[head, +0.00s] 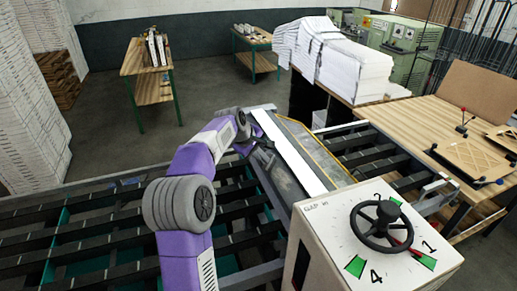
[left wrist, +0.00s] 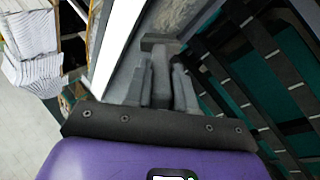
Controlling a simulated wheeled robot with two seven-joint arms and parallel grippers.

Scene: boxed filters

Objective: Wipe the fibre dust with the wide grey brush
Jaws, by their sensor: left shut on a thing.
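My left gripper (head: 262,146) reaches over the near edge of a long metal bed (head: 318,188) in the head view. In the left wrist view its fingers (left wrist: 161,72) are shut on the wide grey brush (left wrist: 160,45), whose flat grey end shows just beyond the fingertips. The rest of the brush is hidden by the fingers. A mottled grey patch (left wrist: 188,18), which looks like the fibre dust, lies on the bed just beyond the brush. I cannot tell whether the brush touches it. My right gripper is not in view.
A white strip (head: 290,152) runs along the bed beside the gripper. A cream control box with a black handwheel (head: 381,222) stands at the near end. Dark slatted racks (head: 110,225) flank the bed. White stacked sheets (head: 345,68) and a wooden table (head: 440,130) are behind.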

